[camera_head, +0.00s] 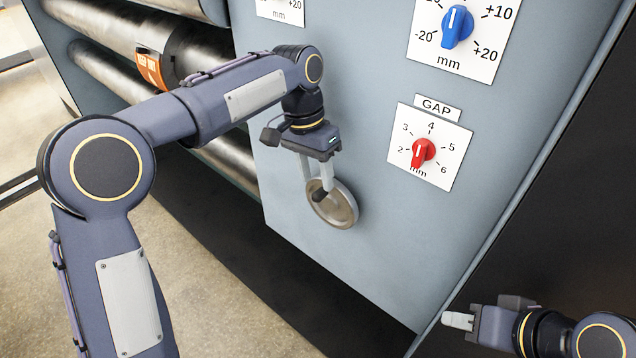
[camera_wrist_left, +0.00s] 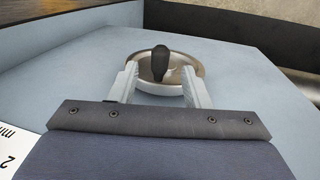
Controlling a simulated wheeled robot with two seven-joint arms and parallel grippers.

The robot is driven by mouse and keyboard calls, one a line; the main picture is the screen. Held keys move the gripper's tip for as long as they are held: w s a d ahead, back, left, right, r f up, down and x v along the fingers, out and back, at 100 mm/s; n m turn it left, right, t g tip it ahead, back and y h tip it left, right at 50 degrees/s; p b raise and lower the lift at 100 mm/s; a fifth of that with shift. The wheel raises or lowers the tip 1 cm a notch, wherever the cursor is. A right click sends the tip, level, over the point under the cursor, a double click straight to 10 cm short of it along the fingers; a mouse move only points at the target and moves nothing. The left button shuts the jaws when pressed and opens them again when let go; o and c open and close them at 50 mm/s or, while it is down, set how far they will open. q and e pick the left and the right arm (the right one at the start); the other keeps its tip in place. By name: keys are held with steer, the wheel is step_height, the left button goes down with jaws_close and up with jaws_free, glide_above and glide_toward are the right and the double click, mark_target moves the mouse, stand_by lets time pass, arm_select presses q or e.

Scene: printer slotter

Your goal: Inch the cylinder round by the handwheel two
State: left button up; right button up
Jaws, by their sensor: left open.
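The handwheel (camera_head: 343,207) is a round metal disc low on the grey-blue machine panel. It has a black handle knob, which shows in the left wrist view (camera_wrist_left: 160,62) standing up between my fingers. My left gripper (camera_head: 318,188) is at the wheel with its two fingers apart, one on each side of the knob. In the left wrist view the left gripper (camera_wrist_left: 163,82) is open, and gaps show between knob and fingers. The cylinders (camera_head: 120,35) lie at the upper left. My right gripper (camera_head: 460,319) is at the lower right, away from the panel; its finger spacing is unclear.
A red GAP dial (camera_head: 423,152) and a blue dial (camera_head: 457,27) sit on the panel (camera_head: 360,90) right of my left arm. An orange label (camera_head: 151,68) is on a cylinder. A dark panel (camera_head: 560,220) stands at the right. Floor shows at the lower left.

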mark_target(319, 190)
arm_select(q)
steer(key=shift+s+d+f, duration=0.1)
steer(key=shift+d+f, duration=0.05)
steer(key=shift+f, duration=0.65)
steer(key=shift+s+d+f, duration=0.1)
steer(key=shift+f, duration=0.7)
steer(key=shift+c, duration=0.2)
jaws_close()
